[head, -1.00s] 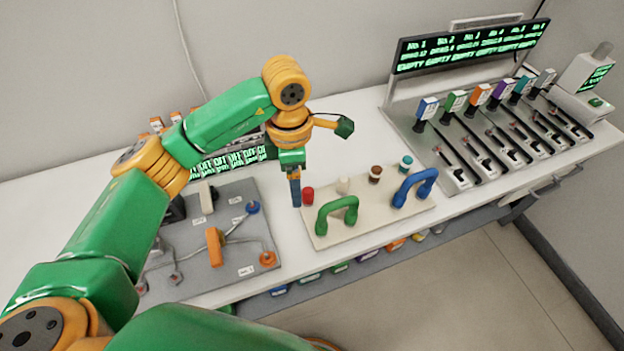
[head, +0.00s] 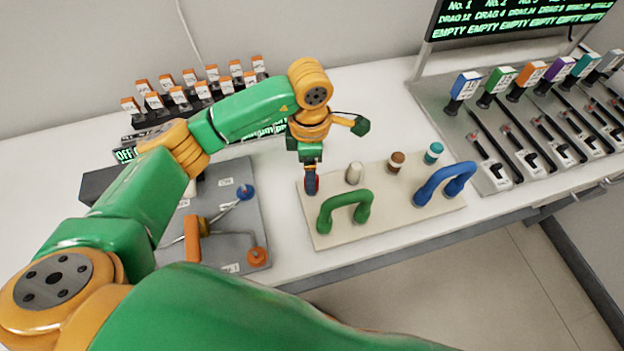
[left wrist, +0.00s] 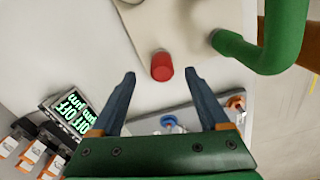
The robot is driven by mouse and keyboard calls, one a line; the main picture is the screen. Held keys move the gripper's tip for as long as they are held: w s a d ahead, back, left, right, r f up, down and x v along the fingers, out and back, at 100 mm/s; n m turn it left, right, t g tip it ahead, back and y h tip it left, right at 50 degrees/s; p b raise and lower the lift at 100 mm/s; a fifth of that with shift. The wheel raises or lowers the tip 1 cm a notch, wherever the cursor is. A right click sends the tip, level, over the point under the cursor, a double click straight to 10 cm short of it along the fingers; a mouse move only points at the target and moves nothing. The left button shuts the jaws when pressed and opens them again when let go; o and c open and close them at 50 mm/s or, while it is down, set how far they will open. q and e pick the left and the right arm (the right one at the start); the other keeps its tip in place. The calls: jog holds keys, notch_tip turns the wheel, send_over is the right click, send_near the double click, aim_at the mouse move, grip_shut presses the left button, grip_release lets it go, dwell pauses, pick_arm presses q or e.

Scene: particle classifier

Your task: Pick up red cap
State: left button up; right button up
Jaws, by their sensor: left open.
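The red cap (left wrist: 161,66) is a small round cylinder at the left end of the beige board (head: 330,232). In the left wrist view it shows whole, just beyond and between the fingertips, with space on both sides. My left gripper (left wrist: 160,75) is open and empty. In the head view my left gripper (head: 311,188) points down at the cap's spot and hides most of it; only a sliver of red shows. My right gripper is not in view.
A green handle (head: 345,205) and a blue handle (head: 446,182) stand on the board. White (head: 354,173), brown (head: 396,162) and teal (head: 433,153) caps line its back. A grey panel (head: 235,220) with levers lies left. A row of slide levers (head: 520,130) is right.

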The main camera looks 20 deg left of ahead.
pick_arm(q)
jog(key=f, duration=0.2)
jog(key=shift+s+f+p, duration=0.25)
jog(key=shift+f+p, duration=0.1)
jog(key=shift+f, duration=0.05)
jog(key=shift+a+f, duration=0.1)
jog(key=shift+f, duration=0.3)
jog(key=shift+w+f, duration=0.1)
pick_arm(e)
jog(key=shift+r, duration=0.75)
pick_arm(q)
grip_shut()
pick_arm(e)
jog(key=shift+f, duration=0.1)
